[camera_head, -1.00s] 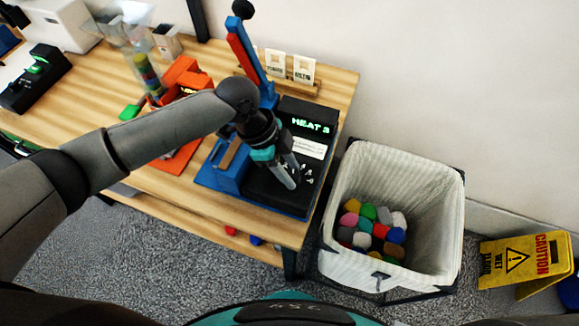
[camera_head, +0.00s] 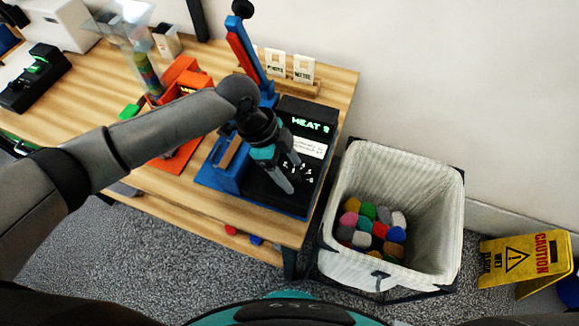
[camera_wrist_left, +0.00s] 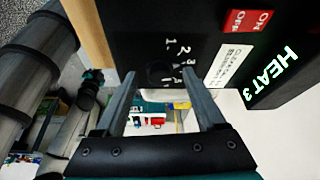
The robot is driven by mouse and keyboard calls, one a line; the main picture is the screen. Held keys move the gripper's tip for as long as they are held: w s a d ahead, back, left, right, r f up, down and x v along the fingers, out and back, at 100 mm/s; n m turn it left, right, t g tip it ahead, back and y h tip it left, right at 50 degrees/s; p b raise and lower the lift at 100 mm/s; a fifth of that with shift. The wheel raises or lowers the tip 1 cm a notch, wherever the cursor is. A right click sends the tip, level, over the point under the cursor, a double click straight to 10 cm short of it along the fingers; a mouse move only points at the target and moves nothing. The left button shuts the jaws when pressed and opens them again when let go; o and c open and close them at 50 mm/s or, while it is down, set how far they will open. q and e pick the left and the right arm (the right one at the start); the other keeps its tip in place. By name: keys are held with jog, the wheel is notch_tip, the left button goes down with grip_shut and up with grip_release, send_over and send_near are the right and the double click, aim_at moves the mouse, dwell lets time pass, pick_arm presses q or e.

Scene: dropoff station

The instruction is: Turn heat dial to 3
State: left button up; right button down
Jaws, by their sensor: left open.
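The black heat machine (camera_head: 262,190) sits on a blue base on the wooden table. Its green display (camera_head: 310,124) reads HEAT 3, clearest in the left wrist view (camera_wrist_left: 269,76). The dark round dial (camera_wrist_left: 159,72) shows against the black panel, with white numbers beside it; its pointer cannot be made out. My left gripper (camera_head: 291,175) is over the panel, its fingers open. In the left wrist view its fingertips (camera_wrist_left: 160,76) are on either side of the dial, with gaps visible. In the head view the dial is hidden by the gripper.
A blue stand with a red and blue lever (camera_head: 248,55) rises behind the machine. An orange machine (camera_head: 185,75) stands to its left. A white-lined bin (camera_head: 345,265) with several coloured pieces stands right of the table. A yellow caution sign (camera_head: 520,262) is far right.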

pick_arm(q)
jog(key=p+v, duration=0.1)
jog(key=v, duration=1.4)
jog(key=shift+r, duration=0.15)
jog(key=shift+d, duration=0.1)
